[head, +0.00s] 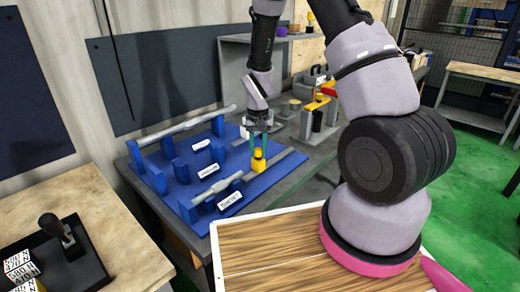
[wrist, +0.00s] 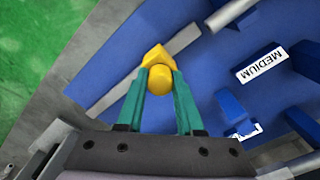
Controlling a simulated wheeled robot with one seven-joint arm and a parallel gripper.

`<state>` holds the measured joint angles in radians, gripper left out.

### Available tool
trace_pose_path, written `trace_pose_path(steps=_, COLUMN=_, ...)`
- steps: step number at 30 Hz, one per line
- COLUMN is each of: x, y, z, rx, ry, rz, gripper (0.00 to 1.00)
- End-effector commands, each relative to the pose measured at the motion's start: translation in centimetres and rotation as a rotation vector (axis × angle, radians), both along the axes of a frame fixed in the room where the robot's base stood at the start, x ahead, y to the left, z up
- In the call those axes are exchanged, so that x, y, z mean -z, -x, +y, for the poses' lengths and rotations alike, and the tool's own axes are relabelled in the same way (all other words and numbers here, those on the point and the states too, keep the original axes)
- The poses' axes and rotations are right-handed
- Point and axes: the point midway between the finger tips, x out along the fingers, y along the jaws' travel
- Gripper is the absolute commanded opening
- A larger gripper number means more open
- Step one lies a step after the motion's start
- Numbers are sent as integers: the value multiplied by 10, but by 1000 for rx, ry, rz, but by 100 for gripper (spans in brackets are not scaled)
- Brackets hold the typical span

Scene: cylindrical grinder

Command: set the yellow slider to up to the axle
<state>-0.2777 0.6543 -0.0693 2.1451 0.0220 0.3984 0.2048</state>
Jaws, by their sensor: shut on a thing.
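The yellow slider (head: 258,161) sits on a grey rail (head: 287,166) at the right side of the blue board (head: 173,183). My gripper (head: 259,147) reaches down from above, its teal fingers shut on the slider's round yellow knob. In the wrist view the yellow slider (wrist: 159,69) is between the teal fingertips (wrist: 160,86). The nearest axle (head: 217,185), a grey shaft, rests on blue holders to the left of the slider. The slider appears apart from the axle's end, though the exact gap is hard to judge.
A longer grey axle (head: 185,125) lies on blue holders at the back of the board. White labels mark the rows; one (wrist: 262,65) reads MEDIUM. A black-handled device (head: 62,236) stands at the lower left. A wooden-topped surface (head: 270,255) is in front.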

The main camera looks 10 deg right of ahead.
Motion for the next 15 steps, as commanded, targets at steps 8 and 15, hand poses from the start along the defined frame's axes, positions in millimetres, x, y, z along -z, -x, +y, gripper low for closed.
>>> trace_pose_path(steps=8, x=-1, y=31, z=48, rx=-7, ry=-1, rz=1, gripper=0)
trace_pose_path(steps=15, x=0, y=37, z=55, rx=-2, ry=-2, rz=2, gripper=0)
